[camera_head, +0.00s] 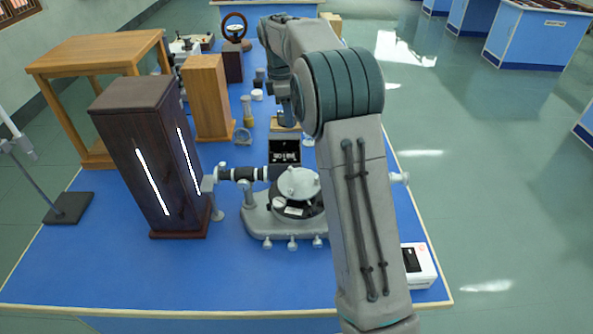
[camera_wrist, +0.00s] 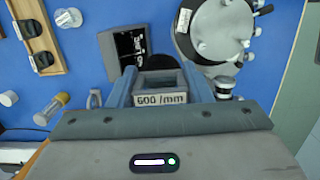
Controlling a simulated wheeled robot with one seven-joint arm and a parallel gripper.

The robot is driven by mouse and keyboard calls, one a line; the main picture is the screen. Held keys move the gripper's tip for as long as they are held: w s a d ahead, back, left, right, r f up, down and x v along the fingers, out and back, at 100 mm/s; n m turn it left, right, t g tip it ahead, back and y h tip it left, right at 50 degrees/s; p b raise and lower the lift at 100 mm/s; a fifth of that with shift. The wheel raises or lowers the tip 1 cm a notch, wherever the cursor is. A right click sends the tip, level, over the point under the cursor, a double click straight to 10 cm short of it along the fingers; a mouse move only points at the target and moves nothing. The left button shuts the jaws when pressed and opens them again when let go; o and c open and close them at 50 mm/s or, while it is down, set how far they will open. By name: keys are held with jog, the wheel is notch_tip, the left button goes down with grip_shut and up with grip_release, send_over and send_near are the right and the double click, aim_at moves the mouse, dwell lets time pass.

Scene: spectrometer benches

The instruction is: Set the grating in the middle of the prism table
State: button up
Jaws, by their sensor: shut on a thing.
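My gripper (camera_wrist: 159,82) is shut on the grating (camera_wrist: 162,101), a small dark frame with a white "600 /mm" label, in the wrist view. In the head view the grating cannot be made out behind my arm. The prism table (camera_head: 298,183) is a light round plate on the spectrometer (camera_head: 262,222), partly hidden by my arm. In the wrist view the prism table (camera_wrist: 222,28) lies ahead and to the right of the grating, apart from it, with small knobs on it.
A tall dark lamp housing (camera_head: 150,150) stands left of the spectrometer. A wooden board with black pieces (camera_wrist: 57,62) is at the wrist view's left. Bare bench (camera_head: 130,275) shows at the front left.

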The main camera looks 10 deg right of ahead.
send_over(302, 182)
jog(key=f, duration=0.6)
jog(key=shift+w+a+f, duration=0.15)
jog(key=shift+a+f, duration=0.1)
jog(key=shift+f, duration=0.2)
jog(key=shift+f+p, duration=0.3)
jog(key=shift+f, duration=1.65)
jog(key=shift+f, duration=0.15)
jog(key=o, duration=1)
